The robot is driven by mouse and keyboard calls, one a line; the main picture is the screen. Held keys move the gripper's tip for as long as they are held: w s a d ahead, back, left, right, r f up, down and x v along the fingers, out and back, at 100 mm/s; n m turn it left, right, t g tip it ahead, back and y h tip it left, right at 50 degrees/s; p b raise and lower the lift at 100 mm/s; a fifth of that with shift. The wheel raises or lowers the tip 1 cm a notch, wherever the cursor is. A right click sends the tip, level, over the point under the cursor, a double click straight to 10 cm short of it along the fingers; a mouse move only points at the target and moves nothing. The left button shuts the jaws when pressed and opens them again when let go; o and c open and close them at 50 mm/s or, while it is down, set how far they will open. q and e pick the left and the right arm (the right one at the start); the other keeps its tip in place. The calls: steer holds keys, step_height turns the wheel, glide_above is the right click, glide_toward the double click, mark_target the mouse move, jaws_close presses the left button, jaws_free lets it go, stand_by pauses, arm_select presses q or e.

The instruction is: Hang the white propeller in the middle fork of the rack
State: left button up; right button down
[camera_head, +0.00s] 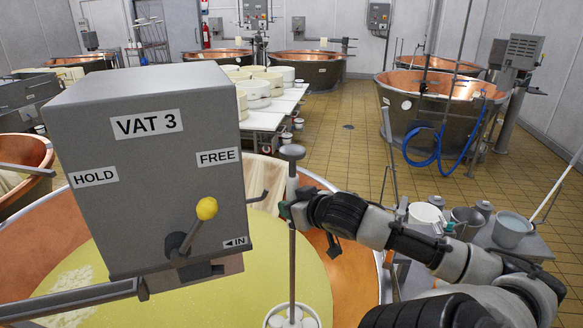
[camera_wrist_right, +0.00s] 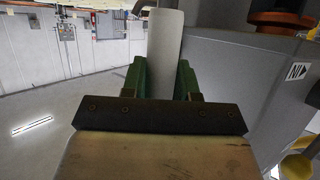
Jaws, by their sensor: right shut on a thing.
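My right gripper (camera_head: 289,210) is shut on the upright rod of the propeller, around its thicker pale sleeve (camera_head: 292,184). A grey round cap tops the rod. The white propeller (camera_head: 291,318) shows at the bottom of the rod, cut off by the lower picture edge, over the copper vat. In the right wrist view the sleeve (camera_wrist_right: 165,50) stands between the green fingers of my right gripper (camera_wrist_right: 161,80). I cannot make out a rack with a middle fork. My left gripper is not in view.
The grey VAT 3 box (camera_head: 150,180), with its yellow-knobbed lever (camera_head: 206,209), stands close left of the rod. A small hook (camera_head: 265,196) is beside the box. The copper vat (camera_head: 345,270) holds yellow liquid. A bench with buckets (camera_head: 512,229) stands right, beyond my arm.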

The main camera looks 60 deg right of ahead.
mark_target(296, 160)
steer(key=shift+s+a+r, duration=0.3)
steer(key=shift+s+r, duration=0.15)
steer(key=shift+r, duration=1.8)
steer(key=shift+s+a+r, duration=0.35)
steer(key=shift+s+r, duration=0.05)
steer(key=shift+r, duration=1.85)
steer(key=shift+s+a+r, duration=0.3)
steer(key=shift+s+r, duration=0.15)
steer(key=shift+r, duration=1.8)
